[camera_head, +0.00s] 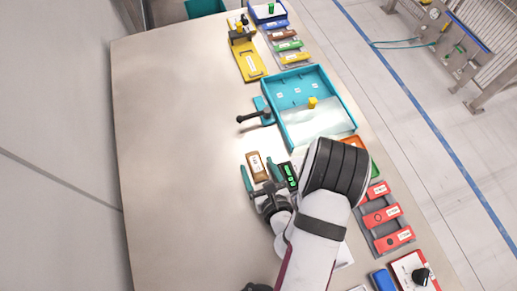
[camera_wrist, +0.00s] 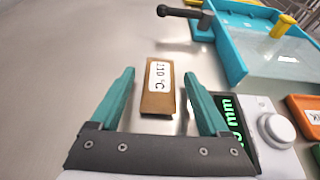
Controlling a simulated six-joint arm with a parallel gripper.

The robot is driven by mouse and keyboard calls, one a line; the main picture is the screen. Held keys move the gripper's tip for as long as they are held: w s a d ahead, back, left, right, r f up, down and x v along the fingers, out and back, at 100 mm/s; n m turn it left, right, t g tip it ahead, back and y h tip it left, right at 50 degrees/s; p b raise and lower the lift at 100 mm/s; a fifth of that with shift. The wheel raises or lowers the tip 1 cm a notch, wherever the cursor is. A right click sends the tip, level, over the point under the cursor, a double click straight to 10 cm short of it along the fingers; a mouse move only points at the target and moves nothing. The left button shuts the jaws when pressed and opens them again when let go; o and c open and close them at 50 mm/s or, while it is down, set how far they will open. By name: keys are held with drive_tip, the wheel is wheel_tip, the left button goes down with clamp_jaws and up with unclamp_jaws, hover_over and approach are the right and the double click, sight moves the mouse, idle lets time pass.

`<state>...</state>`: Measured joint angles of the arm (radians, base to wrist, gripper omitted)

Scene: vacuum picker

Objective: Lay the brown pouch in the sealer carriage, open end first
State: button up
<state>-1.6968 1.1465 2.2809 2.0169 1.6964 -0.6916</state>
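A brown block-like piece (camera_head: 256,166), labelled "210 °C", lies flat on the table just ahead of my gripper (camera_head: 259,172). In the wrist view the brown piece (camera_wrist: 157,103) shows between the teal fingers of my gripper (camera_wrist: 159,73), with a gap on each side. My gripper is open and empty. Another brown item (camera_head: 282,35) lies in a rack at the far end, between blue and green ones. A yellow fixture (camera_head: 249,67) with a black part stands beside that rack; I cannot tell whether it is the sealer carriage.
A teal tray (camera_head: 337,79) with a clear sheet and a yellow knob stands beyond my gripper, with a black handle (camera_head: 252,117) at its left. A device with a green display (camera_head: 289,172) is close on the right. A red-block rack (camera_head: 386,217) lies right. The left table is clear.

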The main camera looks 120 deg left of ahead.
drive_tip(key=shift+r, duration=0.15)
drive_tip(key=v, duration=0.7)
drive_tip(key=shift+w+d+r, duration=0.1)
drive_tip(key=shift+w+d, duration=0.05)
drive_tip(key=w+r+n+g, duration=0.15)
drive_tip(key=w+r, duration=0.25)
drive_tip(key=r, duration=0.4)
drive_tip(key=w+r+n+g, duration=0.1)
drive_tip(key=w+r+n, duration=0.1)
drive_tip(key=w+r, duration=0.45)
drive_tip(key=w+d+r+t+h, duration=0.1)
drive_tip(key=w+d+t+h, duration=0.1)
drive_tip(key=d, duration=0.6)
drive_tip(key=w+d+r+t+h, duration=0.1)
drive_tip(key=w+d+t, duration=0.3)
drive_tip(key=w+d, duration=0.3)
drive_tip(key=w+d+r+n+t+h, duration=0.1)
drive_tip(key=w+d+r+t+h, duration=0.1)
drive_tip(key=d, duration=0.6)
drive_tip(key=shift+w+d+t+h, duration=0.35)
drive_tip(key=shift+w+t, duration=0.5)
drive_tip(key=shift+w, duration=0.35)
drive_tip(key=shift+o, duration=0.5)
drive_tip(key=w+d+m+t+h, duration=0.1)
drive_tip(key=d+t+h, duration=0.1)
drive_tip(key=d, duration=0.4)
drive_tip(key=shift+w+r, duration=0.35)
drive_tip(key=shift+r, duration=0.1)
